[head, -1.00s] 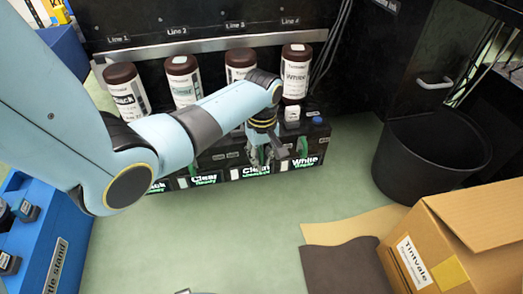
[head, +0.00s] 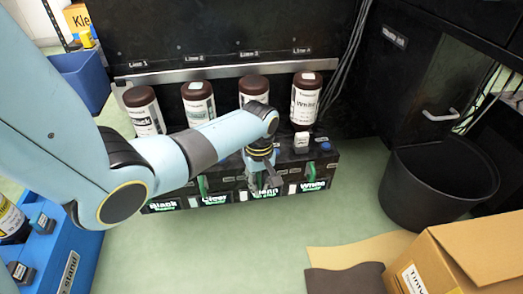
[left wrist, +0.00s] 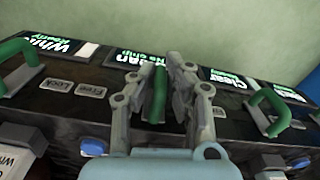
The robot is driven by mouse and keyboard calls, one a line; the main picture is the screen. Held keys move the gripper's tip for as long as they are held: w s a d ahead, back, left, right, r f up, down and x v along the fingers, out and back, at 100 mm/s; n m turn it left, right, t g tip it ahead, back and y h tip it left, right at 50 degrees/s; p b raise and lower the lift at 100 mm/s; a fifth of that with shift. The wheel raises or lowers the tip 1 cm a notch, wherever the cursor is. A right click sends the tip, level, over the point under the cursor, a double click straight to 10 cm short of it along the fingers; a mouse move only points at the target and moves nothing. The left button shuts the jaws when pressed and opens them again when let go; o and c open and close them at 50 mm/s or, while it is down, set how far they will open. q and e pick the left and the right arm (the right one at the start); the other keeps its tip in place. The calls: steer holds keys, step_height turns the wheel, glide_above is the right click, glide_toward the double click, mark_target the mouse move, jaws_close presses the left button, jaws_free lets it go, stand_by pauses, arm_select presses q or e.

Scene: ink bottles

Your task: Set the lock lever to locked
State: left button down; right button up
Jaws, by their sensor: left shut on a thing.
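My left gripper (head: 263,185) is at the front of the black ink dock (head: 325,158), at the third station from the left under Line 3. In the left wrist view my left gripper (left wrist: 160,72) has its fingers shut around a green lever (left wrist: 158,95). The screen (left wrist: 140,60) behind that lever is partly hidden by the fingers and seems to read "Clean, No chip". The fingers cover most of this station's label plates, so I cannot tell whether the lever stands at lock or free. My right gripper is not in view.
Green levers of neighbouring stations stand close on both sides, White (left wrist: 18,48) and Clear (left wrist: 270,108). Brown-capped bottles (head: 305,100) stand behind the dock. A black bin (head: 440,185) and a cardboard box (head: 460,260) are at the right. The green floor (head: 215,250) in front is clear.

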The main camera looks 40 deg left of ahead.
arm_select(q)
steer(key=shift+s+a+f, duration=0.1)
steer(key=shift+s+a, duration=0.05)
steer(key=shift+s, duration=0.1)
steer(key=c, duration=1.4)
jaws_free()
steer(key=shift+o, duration=0.2)
steer(key=shift+r, duration=0.35)
step_height(320, 180, up, 11)
steer(key=shift+r, duration=0.2)
